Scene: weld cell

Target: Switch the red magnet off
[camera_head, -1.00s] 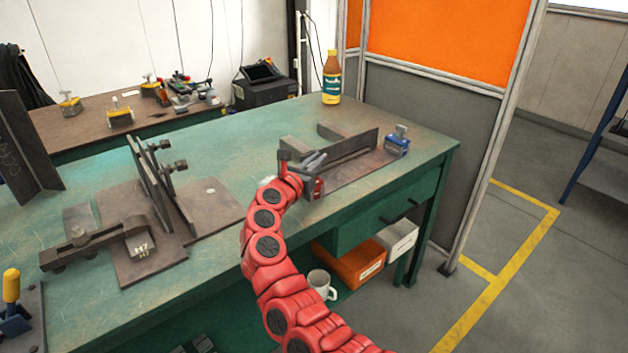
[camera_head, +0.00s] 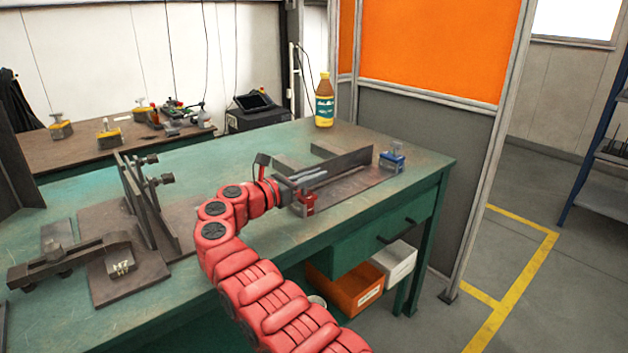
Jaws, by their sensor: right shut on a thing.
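The red magnet (camera_head: 308,204) sits at the front left end of a dark steel plate (camera_head: 352,188) on the green bench, by an upright steel piece (camera_head: 345,164). My right gripper (camera_head: 303,187) reaches in from the left, right at the top of the red magnet, and is shut on it. The fingers hide the magnet's upper part, so I cannot see which way its switch points. A blue magnet (camera_head: 392,160) stands at the right end of the plate, with its knob in plain view. My left gripper is not in view.
A brown bottle (camera_head: 324,101) stands at the bench's back corner. A clamped steel fixture (camera_head: 140,205) fills the left of the bench. Yellow magnets (camera_head: 109,135) sit on the rear table. Orange (camera_head: 350,291) and white (camera_head: 397,262) boxes lie on the lower shelf.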

